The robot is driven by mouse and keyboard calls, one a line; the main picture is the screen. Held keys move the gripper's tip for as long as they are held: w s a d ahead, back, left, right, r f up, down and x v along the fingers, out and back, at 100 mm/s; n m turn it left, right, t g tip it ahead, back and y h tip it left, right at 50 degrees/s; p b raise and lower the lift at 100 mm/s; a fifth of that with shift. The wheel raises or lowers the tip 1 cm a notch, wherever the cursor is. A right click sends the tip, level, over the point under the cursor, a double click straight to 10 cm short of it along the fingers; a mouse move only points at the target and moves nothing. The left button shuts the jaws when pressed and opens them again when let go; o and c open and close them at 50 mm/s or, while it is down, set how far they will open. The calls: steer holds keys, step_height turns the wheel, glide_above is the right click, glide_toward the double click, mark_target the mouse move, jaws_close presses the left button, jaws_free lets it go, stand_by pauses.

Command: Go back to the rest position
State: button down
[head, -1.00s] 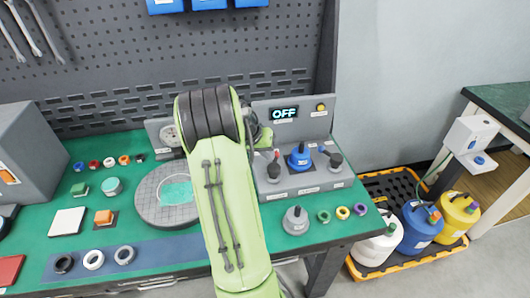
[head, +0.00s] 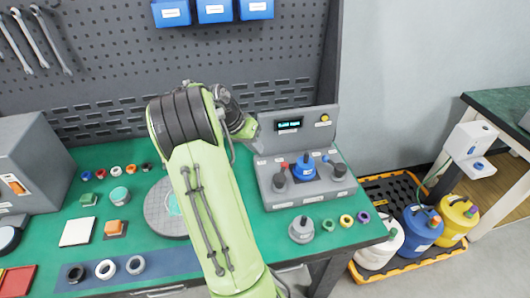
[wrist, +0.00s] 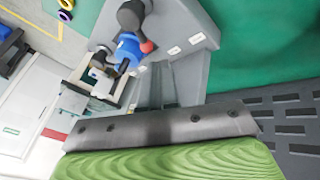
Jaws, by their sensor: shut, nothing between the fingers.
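My green arm (head: 215,215) reaches up over the bench from the bottom of the head view and bends at a dark joint. Its wrist end (head: 240,120) points toward the back of the grey test station (head: 268,192). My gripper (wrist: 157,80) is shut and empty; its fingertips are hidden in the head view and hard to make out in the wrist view. The station has a blue part (head: 304,168) between two dark knobs, one with a red handle beside it. Its small display (head: 289,125) is lit with a reading too small to read.
A round grey plate (head: 160,218) lies left of my arm, partly hidden by it. A grey weight-like part (head: 301,230) and coloured rings stand in front of the station. Small parts and a white pad (head: 77,232) lie left. Jugs (head: 422,228) stand on a floor tray at right.

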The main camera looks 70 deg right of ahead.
steer(key=v, duration=0.3)
steer(key=shift+w+r, duration=0.1)
steer(key=shift+r, duration=0.05)
